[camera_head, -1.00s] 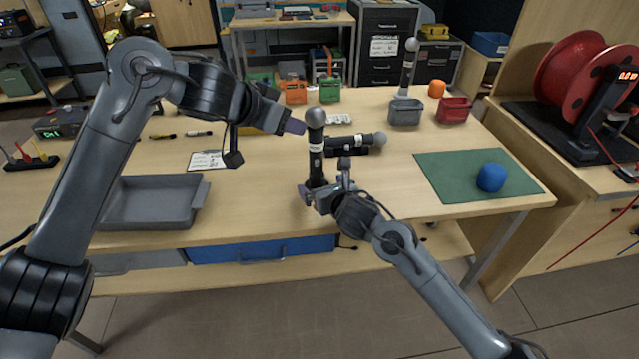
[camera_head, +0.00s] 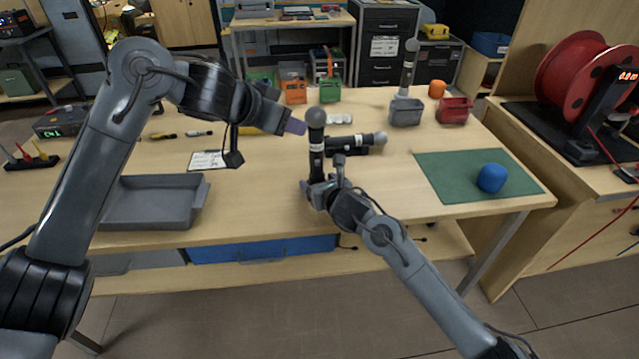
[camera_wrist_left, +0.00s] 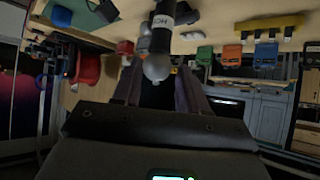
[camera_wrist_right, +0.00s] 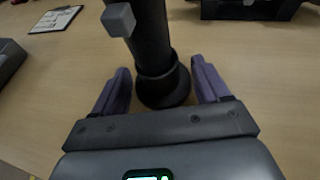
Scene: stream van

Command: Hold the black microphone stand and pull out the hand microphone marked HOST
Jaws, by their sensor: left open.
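The hand microphone marked HOST (camera_head: 316,119) stands upright in the black microphone stand (camera_head: 317,166) near the table's front edge. In the left wrist view its HOST label (camera_wrist_left: 162,20) shows upside down, with the grey ball head (camera_wrist_left: 157,66) between my fingers. My left gripper (camera_head: 294,126) is open beside the microphone's head, apart from it in the head view. My right gripper (camera_head: 311,188) is low at the stand. In the right wrist view its open fingers (camera_wrist_right: 163,80) lie either side of the stand's lower part (camera_wrist_right: 158,70), with gaps on both sides.
Another microphone (camera_head: 352,142) lies on a black holder just right of the stand. A grey tray (camera_head: 150,203) is at the left, a green mat (camera_head: 450,180) with a blue object (camera_head: 492,178) at the right.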

